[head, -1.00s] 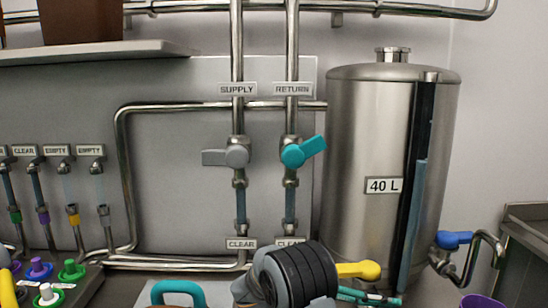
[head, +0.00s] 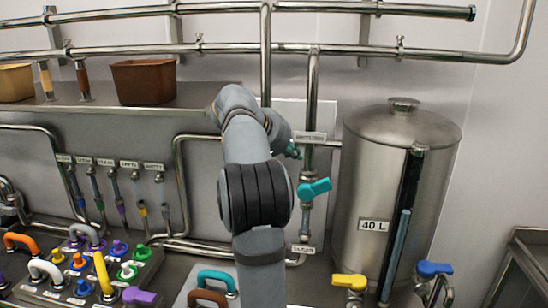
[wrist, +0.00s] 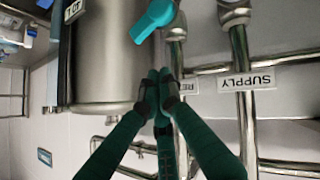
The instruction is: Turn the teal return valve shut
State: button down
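The teal return valve (head: 314,189) sits on the vertical return pipe left of the steel tank. Its lever points right and slightly up, across the pipe. In the wrist view, which is upside down, its teal lever (wrist: 153,20) is at the top edge. My gripper (head: 293,151) is beside the return label, above and left of the valve. In the wrist view its dark green fingers (wrist: 158,75) meet at the tips with nothing visible between them. They are apart from the lever.
The supply pipe (head: 266,70) stands just left, and my arm hides its valve. The 40 L tank (head: 400,160) is close on the right. A shelf (head: 180,101) with a brown container (head: 144,81) is at left. Yellow (head: 349,281) and blue (head: 434,268) handles are below the tank.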

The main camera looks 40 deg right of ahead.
jog(key=p, duration=0.2)
send_over(313, 186)
jog(key=w, duration=0.2)
jog(key=f, duration=0.4)
jog(key=a+f, duration=0.1)
jog(key=shift+s+f, duration=0.25)
jog(key=shift+f, duration=0.15)
jog(key=shift+s+d+f, duration=0.2)
jog(key=shift+f, duration=0.4)
jog(key=shift+s+d+f, duration=0.2)
jog(key=shift+f, duration=0.4)
jog(key=shift+s+d+f, duration=0.15)
jog(key=shift+s+f, duration=0.15)
jog(key=shift+f, duration=0.3)
